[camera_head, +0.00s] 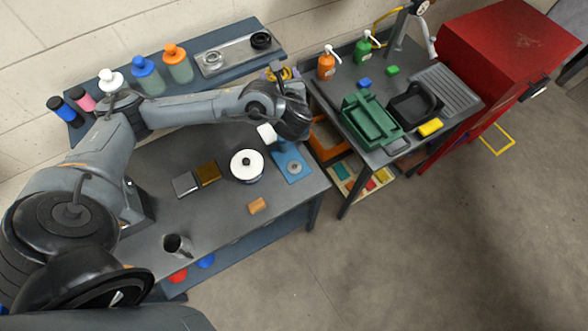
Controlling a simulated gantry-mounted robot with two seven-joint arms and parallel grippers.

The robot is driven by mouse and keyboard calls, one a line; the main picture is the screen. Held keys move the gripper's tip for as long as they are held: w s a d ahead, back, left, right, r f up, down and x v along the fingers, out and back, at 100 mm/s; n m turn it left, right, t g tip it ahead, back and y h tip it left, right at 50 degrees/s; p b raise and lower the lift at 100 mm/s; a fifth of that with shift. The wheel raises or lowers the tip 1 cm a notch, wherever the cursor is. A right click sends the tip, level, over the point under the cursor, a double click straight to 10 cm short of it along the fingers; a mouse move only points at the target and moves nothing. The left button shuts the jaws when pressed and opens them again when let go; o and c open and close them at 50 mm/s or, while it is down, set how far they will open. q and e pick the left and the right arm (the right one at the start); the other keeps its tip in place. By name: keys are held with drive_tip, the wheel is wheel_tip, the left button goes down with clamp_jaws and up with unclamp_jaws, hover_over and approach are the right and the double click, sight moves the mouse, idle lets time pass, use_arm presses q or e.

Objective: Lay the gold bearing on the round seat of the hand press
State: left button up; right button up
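A gold-yellow ring-shaped thing (287,73) shows partly behind my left arm, near the back edge of the bench; I cannot tell whether it is the gold bearing. A blue plate with a grey round part (292,166) lies at the bench's right end. It may be the base of the hand press; its far side is hidden by my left wrist. My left gripper (283,142) is over the far side of this plate, its fingers too small and hidden to read. My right gripper is not in view.
A silver ring (212,58) and a black ring (261,40) sit on a shelf tray. A white-topped round container (247,166), gold block (207,173), silver block (185,184), orange block (258,206) and dark cup (178,245) stand on the bench. Its front middle is clear.

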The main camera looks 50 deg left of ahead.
use_arm(q)
drive_tip(key=d+f+m+t+h+b, duration=0.2)
drive_tip(key=d+f+b, duration=0.4)
drive_tip(key=f+b, duration=0.5)
drive_tip(key=d+f+m+t+h+b, duration=0.1)
drive_tip(key=d+f+b, duration=0.5)
drive_tip(key=f+b, duration=0.55)
drive_tip(key=d+f+m+t+h+b, duration=0.2)
drive_tip(key=d+f+b, duration=0.5)
drive_tip(key=b, duration=1.1)
hover_over(293, 172)
drive_tip(key=f, duration=0.8)
drive_tip(key=shift+w+d, duration=0.1)
drive_tip(key=shift+d, duration=0.3)
drive_tip(key=shift+a+f+b, duration=0.1)
drive_tip(key=shift+a+b, duration=0.25)
drive_tip(key=shift+a, duration=0.1)
wheel_tip(293, 172, down, 4)
drive_tip(key=b, duration=0.3)
